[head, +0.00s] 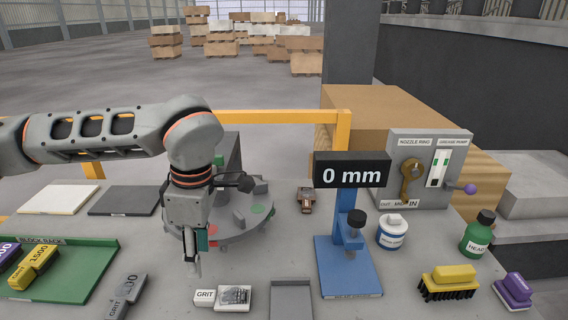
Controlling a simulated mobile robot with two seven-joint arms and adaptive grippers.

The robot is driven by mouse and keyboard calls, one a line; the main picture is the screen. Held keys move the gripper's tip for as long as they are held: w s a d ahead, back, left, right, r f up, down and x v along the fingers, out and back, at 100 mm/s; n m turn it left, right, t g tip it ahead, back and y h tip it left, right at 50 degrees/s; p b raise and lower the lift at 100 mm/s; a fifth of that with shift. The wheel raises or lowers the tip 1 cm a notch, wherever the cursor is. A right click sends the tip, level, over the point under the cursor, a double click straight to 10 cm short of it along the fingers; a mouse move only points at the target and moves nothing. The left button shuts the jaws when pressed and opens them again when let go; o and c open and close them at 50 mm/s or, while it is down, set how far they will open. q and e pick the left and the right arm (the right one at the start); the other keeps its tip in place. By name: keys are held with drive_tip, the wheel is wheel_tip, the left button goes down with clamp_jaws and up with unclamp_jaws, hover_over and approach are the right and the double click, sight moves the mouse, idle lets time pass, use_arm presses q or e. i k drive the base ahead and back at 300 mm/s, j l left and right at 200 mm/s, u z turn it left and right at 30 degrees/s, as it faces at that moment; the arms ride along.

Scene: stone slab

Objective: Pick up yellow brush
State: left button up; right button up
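The yellow brush (449,280) lies on the slab at the lower right, yellow back up, with dark bristles showing along its lower edge. My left gripper (193,268) points down over the left middle of the slab, in front of the round grey turntable and far to the left of the brush. Its fingers look narrow and close together, but I cannot tell whether they are open or shut. No object shows clearly between them. My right gripper is not in view.
A purple brush (515,290) lies just right of the yellow one, with a green bottle (478,234) behind them. A blue gauge stand (347,268) and a white-and-blue jar (392,233) stand to the left. Grit blocks, one yellow (34,267), lie at the left.

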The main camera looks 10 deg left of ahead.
sight(460, 279)
drive_tip(key=k, duration=1)
